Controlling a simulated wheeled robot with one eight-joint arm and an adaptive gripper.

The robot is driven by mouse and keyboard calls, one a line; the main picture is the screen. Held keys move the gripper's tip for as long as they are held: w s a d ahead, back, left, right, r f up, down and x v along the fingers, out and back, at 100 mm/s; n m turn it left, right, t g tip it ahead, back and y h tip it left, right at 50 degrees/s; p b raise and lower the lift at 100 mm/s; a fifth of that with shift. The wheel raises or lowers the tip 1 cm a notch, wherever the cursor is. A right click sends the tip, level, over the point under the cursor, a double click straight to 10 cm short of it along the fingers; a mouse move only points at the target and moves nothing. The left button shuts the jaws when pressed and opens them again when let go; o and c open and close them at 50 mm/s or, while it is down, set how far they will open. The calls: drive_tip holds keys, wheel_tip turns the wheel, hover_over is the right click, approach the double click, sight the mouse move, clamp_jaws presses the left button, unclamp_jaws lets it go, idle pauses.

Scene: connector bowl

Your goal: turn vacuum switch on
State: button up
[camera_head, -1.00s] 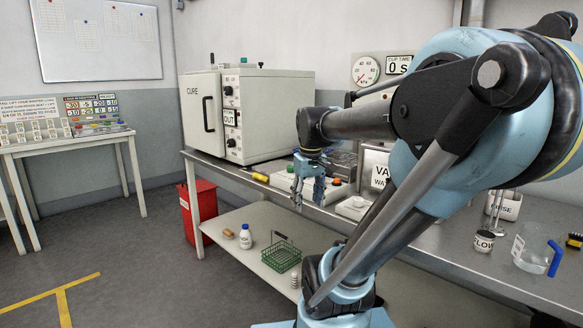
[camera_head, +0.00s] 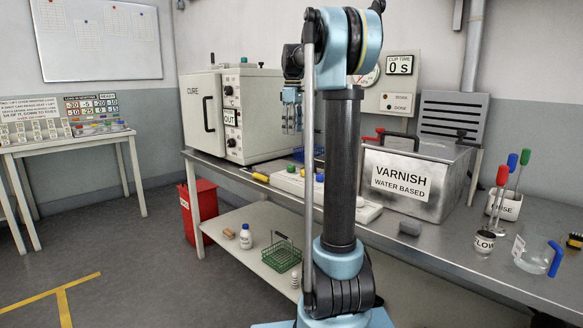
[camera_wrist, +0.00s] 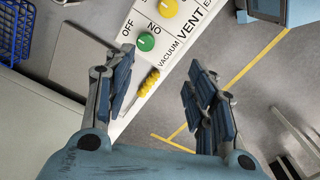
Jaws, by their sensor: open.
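A white control box (camera_head: 345,205) with several coloured knobs lies on the bench. Its green knob (camera_wrist: 146,42) sits between the OFF and ON labels, beside the word VACUUM, in the wrist view. It also shows small in the head view (camera_head: 290,168). I cannot tell which label its pale mark points at. My gripper (camera_head: 291,129) hangs above the bench, in front of the cure oven. In the wrist view my gripper (camera_wrist: 160,78) is open and empty. The green knob lies beyond the fingertips, nearer the left finger, apart from both.
A yellow knob (camera_wrist: 168,8) sits by VENT. A yellow-handled tool (camera_wrist: 150,82) lies at the bench edge beside the box. A blue wire rack (camera_wrist: 15,30) is at left. The cure oven (camera_head: 262,110) and varnish tank (camera_head: 440,180) flank the box area.

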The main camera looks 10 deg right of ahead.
drive_tip(key=w, duration=0.4)
drive_tip(key=n, duration=0.1)
approach(291, 169)
drive_tip(key=f, duration=0.2)
drive_tip(key=w+f, duration=0.1)
drive_tip(key=f, duration=0.2)
drive_tip(key=w+f, duration=0.1)
drive_tip(key=f, duration=0.2)
drive_tip(key=shift+w+d+f, duration=0.15)
drive_tip(key=shift+f, duration=0.05)
